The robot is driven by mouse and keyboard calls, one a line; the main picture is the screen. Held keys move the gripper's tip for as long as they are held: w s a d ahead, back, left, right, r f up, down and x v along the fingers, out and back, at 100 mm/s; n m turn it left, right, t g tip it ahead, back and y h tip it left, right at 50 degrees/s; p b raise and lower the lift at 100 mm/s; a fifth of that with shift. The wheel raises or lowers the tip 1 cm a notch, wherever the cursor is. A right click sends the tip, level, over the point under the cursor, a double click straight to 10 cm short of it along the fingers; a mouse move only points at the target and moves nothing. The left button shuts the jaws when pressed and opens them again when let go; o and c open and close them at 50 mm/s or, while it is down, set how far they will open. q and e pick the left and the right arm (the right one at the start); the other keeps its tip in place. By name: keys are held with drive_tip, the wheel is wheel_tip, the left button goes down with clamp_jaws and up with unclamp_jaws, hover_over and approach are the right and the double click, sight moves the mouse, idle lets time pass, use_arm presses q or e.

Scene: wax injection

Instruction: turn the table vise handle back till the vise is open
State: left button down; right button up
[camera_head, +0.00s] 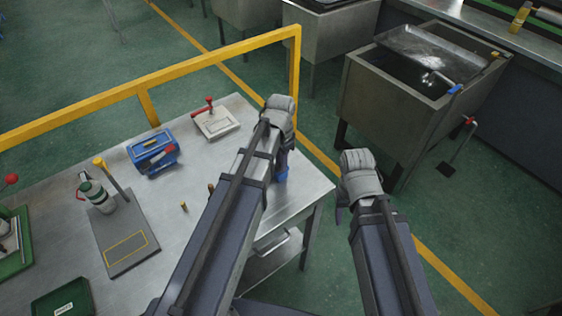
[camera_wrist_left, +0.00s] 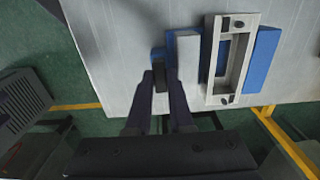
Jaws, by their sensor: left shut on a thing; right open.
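The table vise (camera_wrist_left: 265,62) shows in the left wrist view, blue with pale grey jaw parts, at the edge of the metal table. Only a small blue part of it (camera_head: 282,172) shows in the head view, behind my left arm. My left gripper (camera_wrist_left: 161,80) is at the vise's left end, its two dark fingers on either side of the dark handle (camera_wrist_left: 159,72) and shut on it. The gap between the jaws is hard to judge. My right gripper (camera_head: 352,185) is beyond the table's right edge, above the floor, apart from the vise; its fingers are mostly hidden.
On the table (camera_head: 230,122) are a blue toolbox (camera_head: 153,152), a pale block with a red handle (camera_head: 214,120), a grey stand with a bottle (camera_head: 125,240) and small brass pieces (camera_head: 184,206). A yellow rail (camera_head: 215,57) runs behind. A metal sink (camera_head: 400,105) stands at right.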

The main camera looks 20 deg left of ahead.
idle(0.5)
use_arm(q)
drive_tip(key=c, duration=0.8)
unclamp_jaws()
drive_tip(key=shift+w, duration=0.1)
